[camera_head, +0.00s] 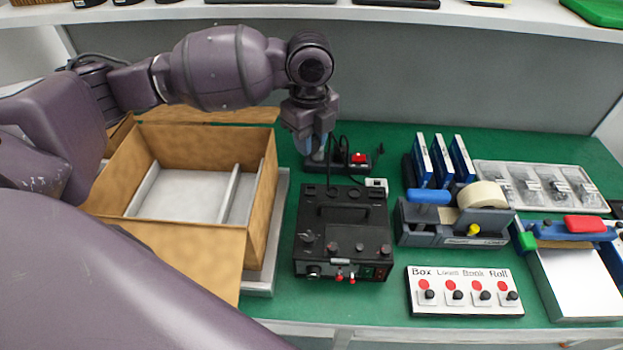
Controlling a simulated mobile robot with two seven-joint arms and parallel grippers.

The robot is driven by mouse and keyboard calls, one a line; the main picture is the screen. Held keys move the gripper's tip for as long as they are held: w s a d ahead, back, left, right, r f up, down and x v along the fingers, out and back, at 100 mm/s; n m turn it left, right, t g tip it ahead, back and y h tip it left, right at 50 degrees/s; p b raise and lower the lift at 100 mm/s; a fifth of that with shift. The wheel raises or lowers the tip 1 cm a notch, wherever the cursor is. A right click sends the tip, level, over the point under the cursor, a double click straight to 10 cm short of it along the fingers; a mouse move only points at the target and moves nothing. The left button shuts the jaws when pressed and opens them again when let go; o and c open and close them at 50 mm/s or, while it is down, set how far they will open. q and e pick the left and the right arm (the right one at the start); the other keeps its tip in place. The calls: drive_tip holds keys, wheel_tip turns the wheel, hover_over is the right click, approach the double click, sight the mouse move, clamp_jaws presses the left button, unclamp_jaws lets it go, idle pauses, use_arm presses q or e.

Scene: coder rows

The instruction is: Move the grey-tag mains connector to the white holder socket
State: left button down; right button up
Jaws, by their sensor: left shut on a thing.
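My left gripper (313,146) points down at the left end of a black power strip (352,168) behind the black coder unit (343,235). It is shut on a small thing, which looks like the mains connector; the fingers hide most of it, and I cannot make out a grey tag. I cannot tell whether it is still in the strip. A small white socket-like block (376,185), perhaps the white holder socket, sits at the coder unit's back right corner. My right gripper is out of view.
An open cardboard box (262,215) stands left of the coder unit. A tape dispenser (425,237), blue-white packs (440,160) and a button panel (464,309) are to the right. A dark cable runs behind the unit. A shelf (450,14) crosses above.

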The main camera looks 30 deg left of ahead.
use_arm(q)
wheel_tip(320, 180, down, 11)
drive_tip(key=shift+b, duration=0.9)
drive_tip(key=shift+f, duration=0.2)
drive_tip(key=shift+r, duration=0.1)
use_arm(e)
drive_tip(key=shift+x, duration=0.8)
use_arm(q)
drive_tip(key=shift+f, duration=0.25)
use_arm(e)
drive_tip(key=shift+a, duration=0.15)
use_arm(q)
drive_tip(key=c, duration=0.9)
unclamp_jaws()
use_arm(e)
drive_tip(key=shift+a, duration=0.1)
use_arm(q)
wheel_tip(320, 180, up, 12)
drive_tip(key=shift+r+p, duration=0.25)
drive_tip(key=shift+p, duration=0.9)
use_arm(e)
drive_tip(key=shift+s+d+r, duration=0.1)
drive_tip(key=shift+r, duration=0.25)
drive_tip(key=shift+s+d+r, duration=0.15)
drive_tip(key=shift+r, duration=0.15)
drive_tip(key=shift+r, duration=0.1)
